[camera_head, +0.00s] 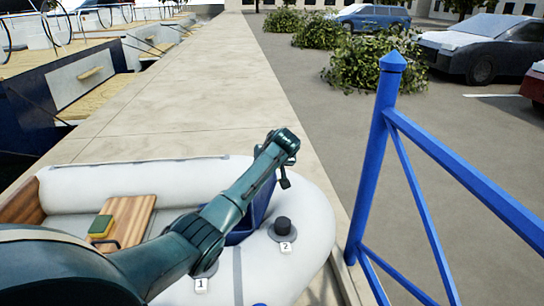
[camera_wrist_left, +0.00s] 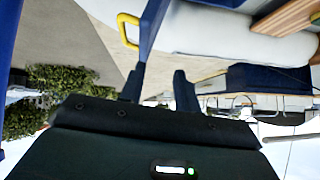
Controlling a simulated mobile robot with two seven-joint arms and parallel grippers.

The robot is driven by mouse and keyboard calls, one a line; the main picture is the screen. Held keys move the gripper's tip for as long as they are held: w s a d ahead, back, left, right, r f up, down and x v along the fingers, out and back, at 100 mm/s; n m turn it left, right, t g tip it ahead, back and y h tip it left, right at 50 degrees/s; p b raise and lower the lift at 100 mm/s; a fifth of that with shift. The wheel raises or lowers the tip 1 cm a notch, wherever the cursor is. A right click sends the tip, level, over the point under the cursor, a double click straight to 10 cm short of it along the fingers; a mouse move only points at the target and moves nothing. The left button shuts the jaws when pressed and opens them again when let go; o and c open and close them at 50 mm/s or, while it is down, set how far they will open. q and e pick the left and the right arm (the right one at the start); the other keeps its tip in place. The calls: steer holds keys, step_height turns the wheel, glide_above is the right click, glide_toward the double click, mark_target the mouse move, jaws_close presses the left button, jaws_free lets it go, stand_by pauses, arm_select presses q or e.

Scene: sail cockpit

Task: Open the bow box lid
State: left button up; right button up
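The bow box (camera_head: 257,211) is dark blue and sits in the bow of the white dinghy, mostly hidden behind my left arm in the head view. In the left wrist view, which is turned over, a blue part that looks like the box (camera_wrist_left: 152,22) bears a yellow handle (camera_wrist_left: 128,30). I cannot tell the lid's position. My left gripper (camera_wrist_left: 159,74) is open, its two dark fingers apart with nothing between them. The handle lies beyond the fingertips and to the left, apart from them. The left gripper is hard to make out in the head view. My right gripper is not in view.
The dinghy's white tube (camera_head: 150,182) carries black caps, with labels 1 and 2. A blue railing (camera_head: 375,150) stands close on the right. The concrete quay (camera_head: 185,90) is clear.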

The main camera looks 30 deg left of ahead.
arm_select(q)
steer(key=shift+v, duration=2.05)
